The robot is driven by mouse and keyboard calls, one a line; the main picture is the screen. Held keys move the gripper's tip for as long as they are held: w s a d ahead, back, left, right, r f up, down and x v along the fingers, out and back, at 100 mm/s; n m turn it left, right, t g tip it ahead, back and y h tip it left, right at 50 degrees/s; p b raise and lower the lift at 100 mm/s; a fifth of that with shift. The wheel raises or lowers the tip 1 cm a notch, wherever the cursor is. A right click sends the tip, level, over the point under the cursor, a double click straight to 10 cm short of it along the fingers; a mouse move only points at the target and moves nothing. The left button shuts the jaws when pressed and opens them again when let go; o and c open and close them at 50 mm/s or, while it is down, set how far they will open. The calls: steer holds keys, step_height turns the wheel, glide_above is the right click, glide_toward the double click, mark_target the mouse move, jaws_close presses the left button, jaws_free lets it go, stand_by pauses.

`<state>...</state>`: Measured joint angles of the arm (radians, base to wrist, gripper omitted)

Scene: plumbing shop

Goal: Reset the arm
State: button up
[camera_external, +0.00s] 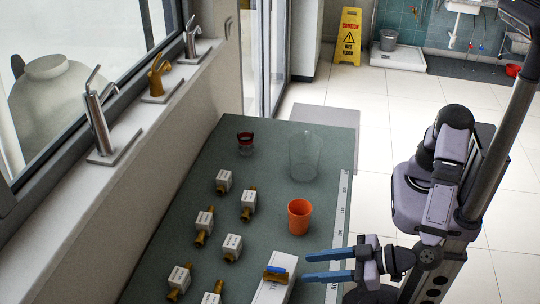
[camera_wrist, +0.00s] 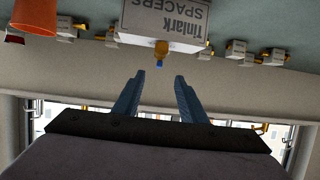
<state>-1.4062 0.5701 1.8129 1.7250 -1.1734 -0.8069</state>
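My gripper (camera_external: 328,266) is at the right edge of the green table (camera_external: 270,200), its two blue fingers apart with nothing between them. In the wrist view my gripper (camera_wrist: 160,88) also shows open and empty. A white box (camera_external: 270,290) lies just left of the fingertips. In the wrist view it appears upside down as a box lettered "Tinlark SPACERS" (camera_wrist: 175,22). A small brass piece with a blue part (camera_external: 275,272) is on the box; it also shows in the wrist view (camera_wrist: 161,50). My gripper does not visibly hold it.
Several small white boxes with brass fittings (camera_external: 248,204) lie left. Faucets (camera_external: 100,125) line the window sill. A yellow sign (camera_external: 348,36) stands behind.

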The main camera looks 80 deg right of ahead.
steer(key=w, duration=0.2)
steer(key=w+r+y, duration=0.1)
steer(key=w, duration=0.2)
steer(key=w+d+r+y, duration=0.1)
steer(key=w, duration=0.1)
steer(key=shift+w+r, duration=0.15)
steer(key=shift+r, duration=0.1)
steer(key=w+d+g+y, duration=0.35)
steer(key=w+d, duration=0.35)
steer(key=d, duration=0.6)
steer(key=s+d+f+g+h, duration=0.2)
steer(key=s+d+f+g, duration=0.15)
steer(key=d, duration=0.65)
steer(key=s+d+f+g+h, duration=0.2)
steer(key=s+d+f+g, duration=0.1)
steer(key=s+d, duration=0.6)
steer(key=s+d+f+g+h, duration=0.1)
steer(key=s+d+f+g, duration=0.2)
steer(key=s+d, duration=0.6)
step_height(320, 180, down, 3)
steer(key=shift+s+r+g+h, duration=0.1)
steer(key=shift+s+g+h, duration=0.25)
steer(key=shift+s, duration=0.15)
steer(key=shift+d, duration=0.1)
